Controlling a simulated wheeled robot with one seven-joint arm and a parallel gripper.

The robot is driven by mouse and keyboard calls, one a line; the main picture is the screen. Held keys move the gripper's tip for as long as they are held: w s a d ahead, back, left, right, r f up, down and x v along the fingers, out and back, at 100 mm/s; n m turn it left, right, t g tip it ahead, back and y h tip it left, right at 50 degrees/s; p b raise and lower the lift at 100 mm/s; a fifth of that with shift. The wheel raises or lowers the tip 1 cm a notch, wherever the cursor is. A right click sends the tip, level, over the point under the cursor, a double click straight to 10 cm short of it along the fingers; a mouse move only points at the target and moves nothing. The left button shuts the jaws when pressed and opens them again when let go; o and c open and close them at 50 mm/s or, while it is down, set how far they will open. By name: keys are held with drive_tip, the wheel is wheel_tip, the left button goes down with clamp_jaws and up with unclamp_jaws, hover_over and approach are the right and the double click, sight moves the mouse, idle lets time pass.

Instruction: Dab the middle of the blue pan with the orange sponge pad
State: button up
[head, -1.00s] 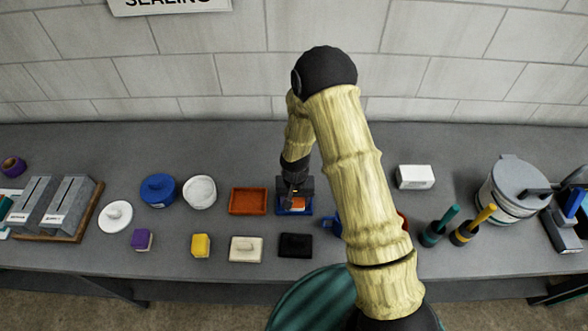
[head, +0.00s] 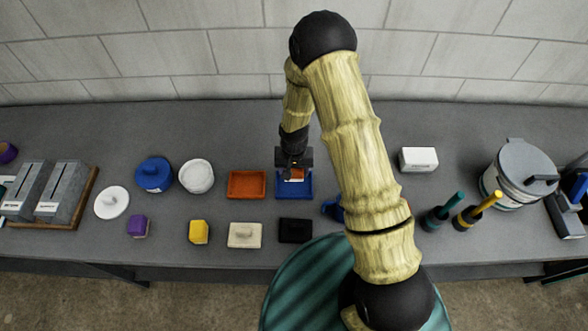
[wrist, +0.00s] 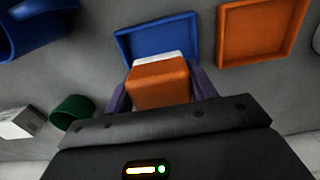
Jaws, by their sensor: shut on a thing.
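My gripper (head: 294,172) is shut on the orange sponge pad (head: 296,174). In the wrist view the pad (wrist: 160,88) sits between purple fingers, with a pale layer at its far end. The blue pan (head: 294,192) is a shallow square tray on the bench; its bare floor shows in the wrist view (wrist: 150,38). In the head view the pad overlaps the pan's back half, and the front half is clear. In the wrist view the pad hides the pan's near edge. The pad appears above the pan; I cannot tell any contact for certain.
An orange-brown tray (head: 246,185) lies just left of the pan. A blue mug (wrist: 30,22) stands to the right of the pan, partly hidden by my arm in the head view. Bare bench lies behind the pan.

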sight(289, 186)
drive_tip(key=shift+f+b, duration=1.85)
drive_tip(key=shift+f, duration=1.1)
drive_tip(key=shift+f, duration=0.25)
drive_tip(key=shift+a+r+b, duration=0.1)
drive_tip(key=shift+a+b, duration=0.25)
drive_tip(key=shift+a, duration=0.45)
drive_tip(key=shift+d, duration=0.15)
drive_tip(key=shift+d, duration=1.5)
drive_tip(key=shift+a+b, duration=0.5)
drive_tip(key=shift+a, duration=1.15)
